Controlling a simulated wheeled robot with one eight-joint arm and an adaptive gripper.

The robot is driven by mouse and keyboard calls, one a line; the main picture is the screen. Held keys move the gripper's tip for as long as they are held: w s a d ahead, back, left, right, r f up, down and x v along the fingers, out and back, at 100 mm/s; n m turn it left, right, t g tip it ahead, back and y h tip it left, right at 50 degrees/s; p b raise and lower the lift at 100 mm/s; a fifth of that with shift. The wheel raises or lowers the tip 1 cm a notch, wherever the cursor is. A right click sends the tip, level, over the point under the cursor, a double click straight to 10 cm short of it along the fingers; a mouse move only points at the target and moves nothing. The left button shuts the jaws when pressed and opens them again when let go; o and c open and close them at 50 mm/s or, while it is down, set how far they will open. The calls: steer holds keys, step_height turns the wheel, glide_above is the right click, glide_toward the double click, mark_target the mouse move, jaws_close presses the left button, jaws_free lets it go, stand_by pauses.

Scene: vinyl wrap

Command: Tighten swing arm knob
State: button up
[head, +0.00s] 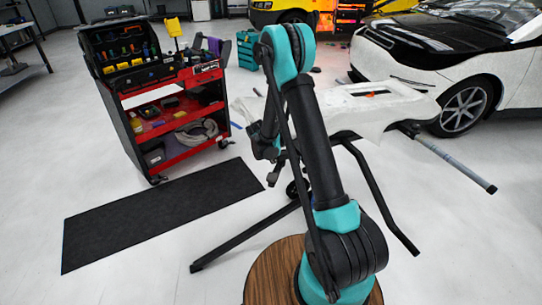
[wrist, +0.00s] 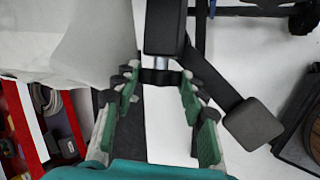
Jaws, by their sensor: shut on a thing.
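The swing arm stand (head: 352,140) has black legs and bars and carries a white bumper-like panel (head: 385,104). In the wrist view, a black square tube (wrist: 165,28) of the stand comes down from the top. Below it is a short silver shaft (wrist: 161,63) with a small black knob (wrist: 158,78). My gripper (wrist: 160,80) has its green-padded fingers on both sides of this knob and is shut on it. The contact faces are partly hidden by the fingers.
A black bar with a square pad (wrist: 252,122) sticks out close to the right finger. A red and black tool cart (head: 165,95) stands at left, with a black mat (head: 160,212) in front. A white car (head: 470,70) is at right.

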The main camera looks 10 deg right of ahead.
steer(key=shift+t, duration=0.6)
steer(key=o, duration=1.1)
steer(key=shift+o, duration=0.2)
steer(key=shift+s, duration=0.1)
steer(key=v, duration=1.2)
steer(key=shift+d, duration=0.1)
